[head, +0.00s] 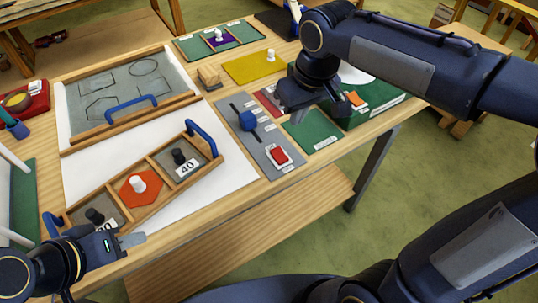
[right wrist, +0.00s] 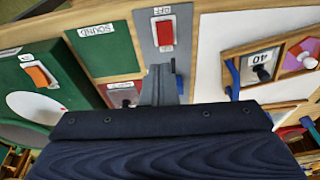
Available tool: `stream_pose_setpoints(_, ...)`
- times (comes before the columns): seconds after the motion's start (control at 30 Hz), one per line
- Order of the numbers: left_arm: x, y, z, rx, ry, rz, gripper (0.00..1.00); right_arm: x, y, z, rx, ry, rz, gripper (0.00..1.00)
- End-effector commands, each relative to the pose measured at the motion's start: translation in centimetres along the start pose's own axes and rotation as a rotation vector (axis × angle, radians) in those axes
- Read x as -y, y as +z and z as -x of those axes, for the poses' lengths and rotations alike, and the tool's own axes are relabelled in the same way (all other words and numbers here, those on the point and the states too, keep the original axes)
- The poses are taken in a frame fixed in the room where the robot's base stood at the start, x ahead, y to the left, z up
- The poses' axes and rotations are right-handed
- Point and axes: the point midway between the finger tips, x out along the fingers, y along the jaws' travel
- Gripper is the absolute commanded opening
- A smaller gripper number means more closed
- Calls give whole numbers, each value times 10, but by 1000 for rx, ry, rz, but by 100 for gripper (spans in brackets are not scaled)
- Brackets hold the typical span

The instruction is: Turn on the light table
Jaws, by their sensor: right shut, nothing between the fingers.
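A white flat panel (head: 228,178), which looks like the light table's surface, lies across the bench and shows no clear glow. To its right is a grey control plate (head: 258,140) with a blue slider knob (head: 248,120) and a red rocker switch (head: 280,156). In the right wrist view the red switch (right wrist: 165,33) sits by a small label, seen inverted, that seems to read OFF. My right gripper (head: 285,112) is shut and empty, above the bench behind the switch; its fingers (right wrist: 160,80) point toward the plate. My left gripper (head: 130,240) is at the front left edge; its jaw gap is unclear.
A wooden tray (head: 152,162) with blue handles and knobbed pieces lies on the white panel. A framed drawing board (head: 150,110) lies behind it. A green box with an orange switch (right wrist: 38,75) stands right of the plate, beside a green SOUND mat (right wrist: 100,45). A yellow mat (head: 245,70) lies further back.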

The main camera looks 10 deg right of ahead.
Motion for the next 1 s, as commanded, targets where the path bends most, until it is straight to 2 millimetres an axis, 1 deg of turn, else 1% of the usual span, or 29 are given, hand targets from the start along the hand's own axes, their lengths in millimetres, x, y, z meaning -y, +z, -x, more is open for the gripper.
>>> stream_pose_setpoints(0.03, 0, 0, -1, 0, 0, 0, 36, 4, -8, -4, 10, 6, 15, 0)
stream_pose_setpoints(0.1, 0, 0, -1, 0, 0, 0, 36, 6, -15, -5, 17, 14, 26, 0)
stream_pose_setpoints(0.2, 0, 1, -1, 0, 0, 0, 36, 8, -20, -6, 21, 19, 34, 0)
stream_pose_setpoints(0.5, 0, 1, -1, 0, 0, 0, 36, 8, -20, -6, 22, 20, 34, 0)
stream_pose_setpoints(0.63, 0, 1, -1, 0, 0, 0, 36, 8, -20, -12, 23, 20, 34, 0)
stream_pose_setpoints(0.77, 1, 1, -1, 0, 0, 0, 36, 7, -18, -30, 27, 19, 34, 0)
stream_pose_setpoints(0.87, 0, 1, -1, 0, 0, 0, 36, 7, -18, -50, 28, 20, 35, 0)
stream_pose_setpoints(1.0, 0, 0, -1, 0, 0, 0, 36, 7, -17, -81, 29, 19, 35, 0)
